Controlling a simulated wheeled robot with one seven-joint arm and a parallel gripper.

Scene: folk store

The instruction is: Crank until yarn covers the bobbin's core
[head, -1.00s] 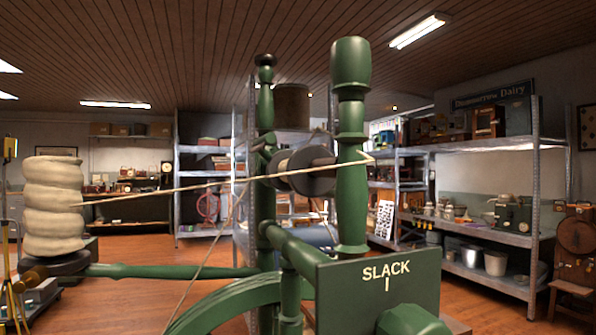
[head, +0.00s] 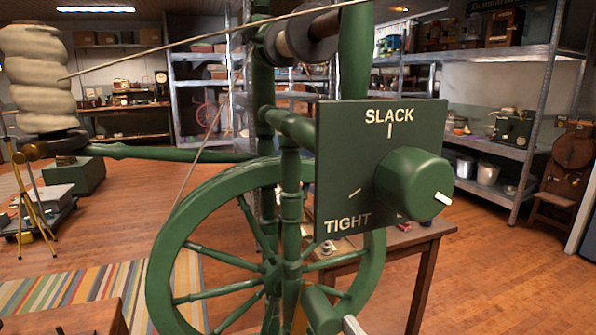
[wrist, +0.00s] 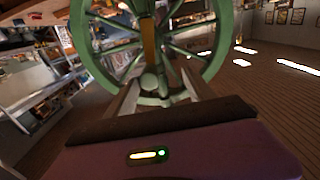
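A green spinning wheel (head: 168,235) stands in front of me. Its bobbin (head: 310,36), with dark flanges and a pale band, is partly cut off at the top. How far yarn covers the core is unclear. A yarn strand (head: 170,48) runs from a cream fleece roll (head: 38,75) past the bobbin. A green knob (head: 413,183) on the SLACK/TIGHT panel (head: 345,150) has its white pointer at lower right. A green handle-like cylinder (head: 320,310) shows at the bottom edge. My gripper (wrist: 158,85) has its fingers apart at a green part near the wheel; contact is unclear.
A wooden table (head: 405,250) stands behind the panel. A striped rug (head: 90,300) lies at lower left. Metal shelves (head: 490,140) stand at the right, and a yellow tripod (head: 35,205) at the left. The floor at the right is open.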

